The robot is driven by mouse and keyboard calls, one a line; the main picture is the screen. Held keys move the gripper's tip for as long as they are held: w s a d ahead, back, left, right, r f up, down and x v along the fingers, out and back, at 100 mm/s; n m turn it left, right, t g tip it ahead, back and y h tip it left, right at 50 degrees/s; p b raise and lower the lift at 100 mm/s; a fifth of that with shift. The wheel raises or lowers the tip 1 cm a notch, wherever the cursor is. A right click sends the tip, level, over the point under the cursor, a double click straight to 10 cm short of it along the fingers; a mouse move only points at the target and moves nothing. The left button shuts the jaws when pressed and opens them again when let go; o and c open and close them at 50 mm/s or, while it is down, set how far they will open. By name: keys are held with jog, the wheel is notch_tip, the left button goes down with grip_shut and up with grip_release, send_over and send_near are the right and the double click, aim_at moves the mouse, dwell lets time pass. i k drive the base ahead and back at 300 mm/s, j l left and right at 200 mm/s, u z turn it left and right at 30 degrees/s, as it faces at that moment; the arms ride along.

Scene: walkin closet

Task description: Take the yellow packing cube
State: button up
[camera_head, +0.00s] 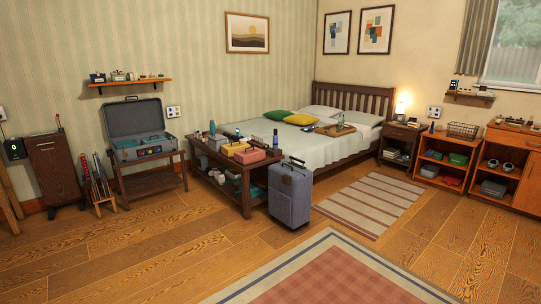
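A small yellow box-shaped thing, which looks like the yellow packing cube (234,149), sits on top of the dark wooden table (245,190) at the foot of the bed. A salmon-pink soft case (262,154) sits close by on its right, partly in front of it. Small bottles and other items stand around them on the same tabletop. The edges of these items are too small to tell apart exactly. My gripper is not in view.
A grey-blue suitcase (290,195) stands upright at the table's right front. The bed (315,148) lies behind. An open case (137,125) sits on a bench at left. The wooden floor (150,250) in front is clear, with a checked rug (330,275) and striped rug (370,203) at right.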

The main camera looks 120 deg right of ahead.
aim_at(228, 150)
jog(key=z, duration=3.75)
